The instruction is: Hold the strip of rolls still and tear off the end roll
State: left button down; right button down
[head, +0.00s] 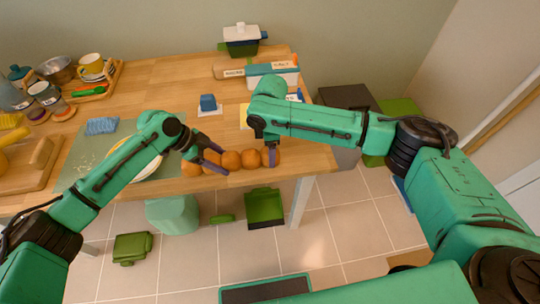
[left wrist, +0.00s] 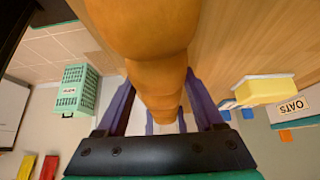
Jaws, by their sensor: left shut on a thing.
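The strip of rolls (head: 231,160) is a row of orange-brown rolls lying along the front edge of the wooden table. In the left wrist view the row (left wrist: 155,75) runs away from the camera between my left fingers. My left gripper (head: 211,156) is shut on the strip near its left end. My right gripper (head: 270,155) is down at the end roll (head: 268,157) on the right, with a finger in front of it. Its other finger is mostly hidden in the head view, so its grip is unclear. The rolls appear joined in one row.
A white plate (head: 150,171) on a green mat lies left of the strip. A blue block (head: 208,103) stands behind it. Labelled boxes (head: 275,73) stand at the back right. A cutting board (head: 38,160) is at the far left. Green bins (head: 264,207) stand on the floor below.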

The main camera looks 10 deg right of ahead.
jog(key=shift+r, duration=0.6)
jog(key=shift+r, duration=2.95)
pick_arm(q)
grip_release()
jog(key=shift+a+r, duration=0.1)
jog(key=shift+v, duration=3.65)
jog(key=v, duration=1.2)
